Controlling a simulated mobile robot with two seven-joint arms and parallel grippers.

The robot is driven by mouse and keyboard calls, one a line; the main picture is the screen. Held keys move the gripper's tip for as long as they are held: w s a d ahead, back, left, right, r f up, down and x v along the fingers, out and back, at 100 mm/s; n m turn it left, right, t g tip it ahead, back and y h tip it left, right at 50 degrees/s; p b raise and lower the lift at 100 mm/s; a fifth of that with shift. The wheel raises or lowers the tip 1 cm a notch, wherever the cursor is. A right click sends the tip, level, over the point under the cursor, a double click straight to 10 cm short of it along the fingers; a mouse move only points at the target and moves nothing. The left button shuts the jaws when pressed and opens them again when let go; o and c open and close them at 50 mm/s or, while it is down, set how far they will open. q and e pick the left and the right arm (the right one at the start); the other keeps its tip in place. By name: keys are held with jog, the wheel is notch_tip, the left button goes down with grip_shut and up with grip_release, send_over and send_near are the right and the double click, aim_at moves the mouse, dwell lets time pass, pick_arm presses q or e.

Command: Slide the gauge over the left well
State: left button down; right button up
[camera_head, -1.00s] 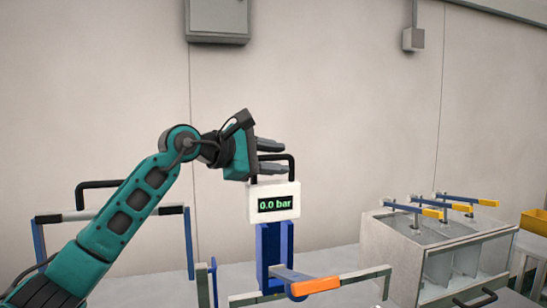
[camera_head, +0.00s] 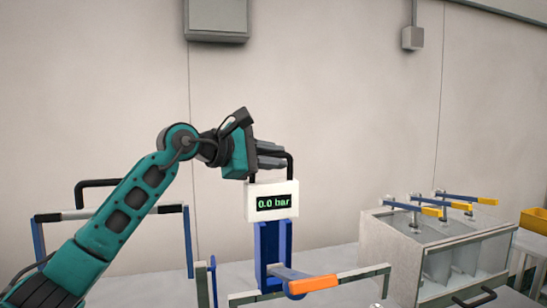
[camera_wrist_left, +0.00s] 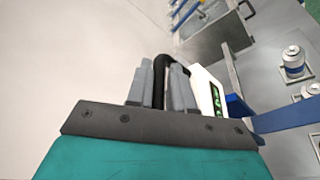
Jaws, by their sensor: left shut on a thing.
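The gauge (camera_head: 270,201) is a white box with a green "0.0 bar" display and a black handle on top. It stands upright at the top of a blue post (camera_head: 273,243) in the middle of the head view. My left gripper (camera_head: 272,163) is shut on the black handle. The wrist view shows the handle (camera_wrist_left: 178,62) between the grey fingers (camera_wrist_left: 161,84) and the gauge's white side (camera_wrist_left: 207,92). I cannot make out the left well in the head view. My right gripper is not in view.
An orange-handled lever (camera_head: 312,284) lies in front of the post. A grey tank (camera_head: 391,241) with several yellow-tipped levers stands at right. A blue-posted frame (camera_head: 187,240) stands at left. The wrist view shows metal cans (camera_wrist_left: 293,62) at right.

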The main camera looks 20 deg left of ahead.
pick_arm(q)
jog(key=s+a, duration=0.1)
jog(key=a, duration=0.1)
jog(key=s+a+b, duration=0.1)
jog(key=a, duration=0.1)
jog(key=shift+s, duration=0.15)
jog(key=c, duration=1.4)
grip_release()
jog(key=shift+o, duration=1.4)
jog(key=shift+a, duration=0.1)
jog(key=shift+s, duration=0.15)
